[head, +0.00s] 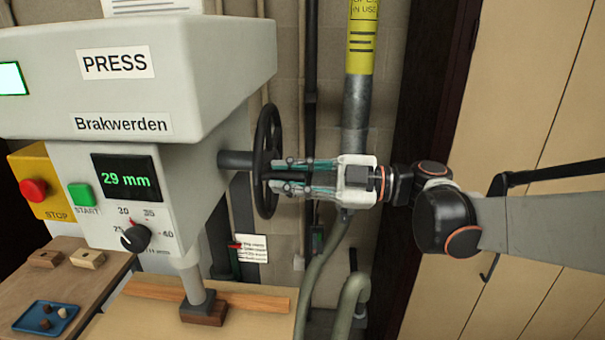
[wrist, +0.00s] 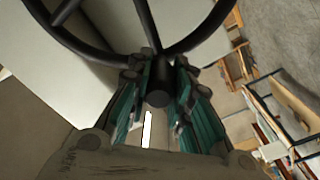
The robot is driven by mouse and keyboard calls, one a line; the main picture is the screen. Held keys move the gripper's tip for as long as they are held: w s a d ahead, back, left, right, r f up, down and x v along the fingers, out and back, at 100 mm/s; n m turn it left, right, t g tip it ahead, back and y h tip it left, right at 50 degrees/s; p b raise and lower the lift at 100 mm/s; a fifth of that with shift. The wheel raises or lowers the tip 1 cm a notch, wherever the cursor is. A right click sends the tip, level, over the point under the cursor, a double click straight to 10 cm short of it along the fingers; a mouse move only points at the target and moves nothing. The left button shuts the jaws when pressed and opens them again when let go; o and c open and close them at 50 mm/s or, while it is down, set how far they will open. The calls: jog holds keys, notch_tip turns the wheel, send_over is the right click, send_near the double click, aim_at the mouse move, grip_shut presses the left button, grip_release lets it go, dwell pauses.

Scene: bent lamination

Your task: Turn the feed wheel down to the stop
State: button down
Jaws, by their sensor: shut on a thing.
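The feed wheel (head: 267,148) is a black spoked handwheel on a shaft at the right side of the grey press (head: 190,100). Its rim and spokes also show at the top of the wrist view (wrist: 190,42). My gripper (head: 285,178) reaches in from the right, its teal fingers at the wheel's near face. In the wrist view my gripper (wrist: 160,85) has its fingers on both sides of a dark round hub or knob (wrist: 158,92) of the wheel and is shut on it. The display (head: 126,179) reads 29 mm.
The press foot (head: 203,308) stands on a small brown block on the bench. A blue tray (head: 46,316) with small pieces is at lower left. A grey pipe (head: 356,100) with a yellow label stands behind my gripper. Beige cabinet doors (head: 540,100) are at right.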

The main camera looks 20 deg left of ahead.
jog(key=shift+s+d+f, duration=0.1)
jog(key=shift+s+f, duration=0.1)
jog(key=shift+f, duration=0.35)
jog(key=c, duration=1.4)
grip_release()
jog(key=shift+w, duration=0.1)
jog(key=shift+o, duration=0.2)
jog(key=shift+w+r, duration=0.1)
jog(key=shift+r, duration=0.05)
jog(key=v, duration=1.1)
jog(key=shift+d, duration=0.4)
jog(key=shift+w, duration=0.15)
